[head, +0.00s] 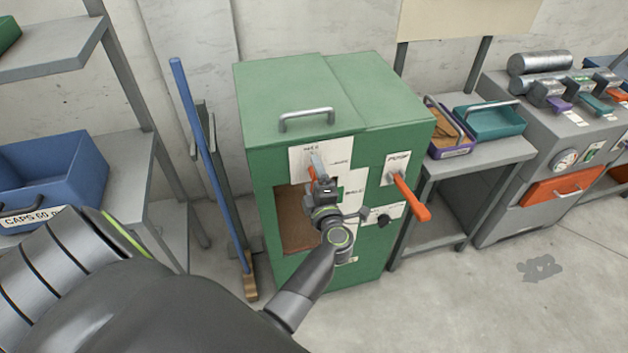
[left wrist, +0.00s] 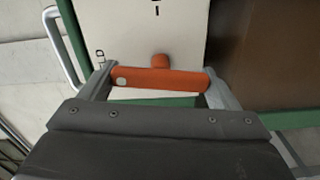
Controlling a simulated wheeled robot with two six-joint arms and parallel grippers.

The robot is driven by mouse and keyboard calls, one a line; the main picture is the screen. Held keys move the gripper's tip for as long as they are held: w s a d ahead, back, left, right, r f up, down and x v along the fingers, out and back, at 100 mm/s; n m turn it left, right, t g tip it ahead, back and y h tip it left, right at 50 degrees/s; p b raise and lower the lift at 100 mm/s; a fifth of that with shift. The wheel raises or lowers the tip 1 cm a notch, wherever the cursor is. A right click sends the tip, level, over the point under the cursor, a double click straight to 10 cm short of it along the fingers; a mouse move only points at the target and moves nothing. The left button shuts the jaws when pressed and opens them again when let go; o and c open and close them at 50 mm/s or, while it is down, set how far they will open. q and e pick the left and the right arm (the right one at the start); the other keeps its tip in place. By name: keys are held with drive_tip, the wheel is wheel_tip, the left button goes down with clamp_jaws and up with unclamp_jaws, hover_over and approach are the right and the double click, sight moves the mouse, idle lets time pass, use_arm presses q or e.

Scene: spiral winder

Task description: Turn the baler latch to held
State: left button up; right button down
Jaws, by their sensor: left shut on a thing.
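The baler is a green cabinet (head: 390,90) with a handle on its lid and an opening in its front. Its latch is an orange bar on a white label plate (head: 300,155), upper left on the front. In the left wrist view the orange latch (left wrist: 158,79) lies across between the two fingers of my left gripper (left wrist: 160,85), which is shut on it. In the head view my left gripper (head: 322,183) is at the latch and hides part of it and of the plate's lettering. My right gripper is not in view.
A second orange lever (head: 412,198) sticks out from the baler's front, right of my left gripper. A dark knob (head: 378,218) is below it. A blue broom-like pole (head: 208,155) leans left of the baler. Shelves with a blue bin (head: 55,165) stand at left.

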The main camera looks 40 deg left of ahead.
use_arm(q)
drive_tip(key=shift+n, duration=1)
drive_tip(key=o, duration=0.9)
drive_tip(key=shift+c, duration=0.2)
